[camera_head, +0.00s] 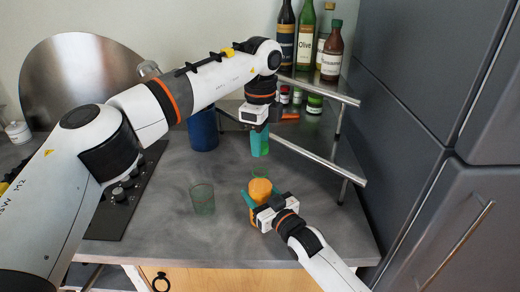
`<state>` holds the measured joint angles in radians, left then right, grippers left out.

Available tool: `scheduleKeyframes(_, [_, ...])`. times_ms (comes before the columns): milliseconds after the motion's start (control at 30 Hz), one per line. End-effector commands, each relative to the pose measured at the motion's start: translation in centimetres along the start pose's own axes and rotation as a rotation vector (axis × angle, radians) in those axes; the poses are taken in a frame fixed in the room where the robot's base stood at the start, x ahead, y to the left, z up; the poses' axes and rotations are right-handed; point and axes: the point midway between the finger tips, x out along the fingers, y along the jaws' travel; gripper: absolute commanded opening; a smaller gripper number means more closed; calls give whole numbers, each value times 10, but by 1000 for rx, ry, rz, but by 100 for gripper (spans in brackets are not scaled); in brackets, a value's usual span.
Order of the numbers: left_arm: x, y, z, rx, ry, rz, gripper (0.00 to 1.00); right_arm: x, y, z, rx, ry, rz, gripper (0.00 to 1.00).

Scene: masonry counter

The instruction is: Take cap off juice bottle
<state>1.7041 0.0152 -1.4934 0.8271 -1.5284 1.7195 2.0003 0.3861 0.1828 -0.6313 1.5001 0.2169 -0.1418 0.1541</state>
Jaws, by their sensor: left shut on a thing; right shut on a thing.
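The juice bottle (260,187) is orange and stands near the front right of the counter. My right gripper (263,198) comes from the lower right and is shut around the bottle, a teal finger on each side. My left gripper (260,150) points down above and behind the bottle in the picture, apart from it. It is shut on a small green thing between its teal fingers, which appears to be the cap. The fingers hide most of it. A thin green edge shows just behind the bottle top; I cannot tell what it is.
A greenish glass (202,199) stands left of the bottle. A blue container (203,130) is behind it, partly hidden by my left arm. A metal-railed corner shelf (318,165) holds bottles and jars at the back right. A dark hob (125,210) lies left.

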Motion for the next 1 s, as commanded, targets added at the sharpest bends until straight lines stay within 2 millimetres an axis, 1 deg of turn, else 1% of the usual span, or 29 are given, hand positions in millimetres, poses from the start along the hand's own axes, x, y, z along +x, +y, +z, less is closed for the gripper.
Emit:
scheduleKeyframes(33, [-3,0,0,0,-1,1,9,0,0,-1,1,2,0,0])
scheduleKeyframes(233, [-4,0,0,0,-1,-1,9,0,0,-1,1,2,0,0])
scheduleKeyframes(267, [-4,0,0,0,-1,-1,9,0,0,-1,1,2,0,62])
scheduleKeyframes(300, [-3,0,0,0,-1,-1,9,0,0,-1,1,2,0,68])
scheduleKeyframes(400, [-3,0,0,0,-1,-1,9,0,0,-1,0,2,0,82])
scheduleKeyframes(667, [-3,0,0,-1,-1,-1,9,-1,0,0,0,1,0,82])
scheduleKeyframes(767, [-2,0,0,-1,-1,-1,9,-6,0,-2,0,1,-1,82])
scheduleKeyframes(867, [0,0,0,-1,-1,-1,9,-18,0,-2,1,2,0,82])
scheduleKeyframes(967, [3,0,0,-1,-1,-1,9,-38,0,-3,1,2,0,82])
scheduleKeyframes(1000, [4,0,0,-1,-1,-1,9,-48,-1,-4,0,3,-1,82])
